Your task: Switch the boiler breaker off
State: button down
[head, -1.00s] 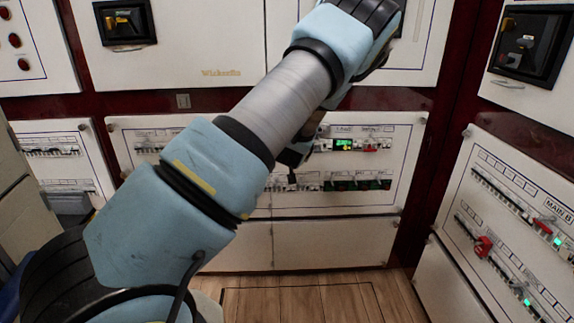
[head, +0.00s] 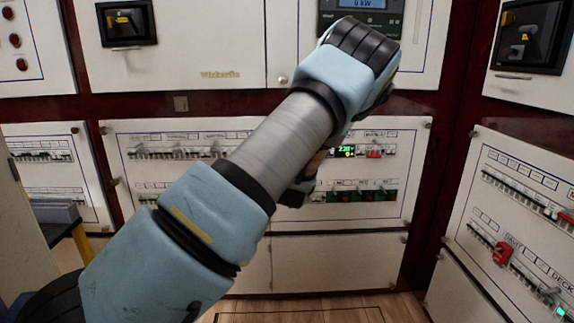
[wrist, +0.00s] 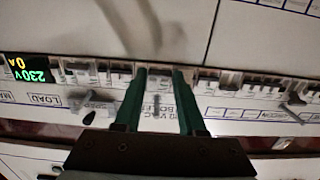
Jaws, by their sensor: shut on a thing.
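My gripper (wrist: 159,74) has its two dark green fingers at a row of breakers (wrist: 100,75) in the wrist view. The fingers are shut on a small breaker lever (wrist: 157,78) between their tips. The label strip beside the fingers is upside down and partly covered, so I cannot read the boiler name with certainty. Whether the lever stands on or off is too small to tell. In the head view my arm hides the fingertips and this part of the row on the centre panel (head: 345,212).
A lit green meter (wrist: 28,68) shares the row, and it also shows in the head view (head: 346,150). Neighbouring breakers stand close on both sides. A right-hand panel (head: 463,250) carries a red lever (head: 502,253). Wooden floor (head: 330,305) lies below.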

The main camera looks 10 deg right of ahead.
jog(key=shift+f, duration=0.1)
jog(key=shift+c, duration=2.4)
grip_release()
jog(key=v, duration=1)
jog(key=shift+s, duration=0.35)
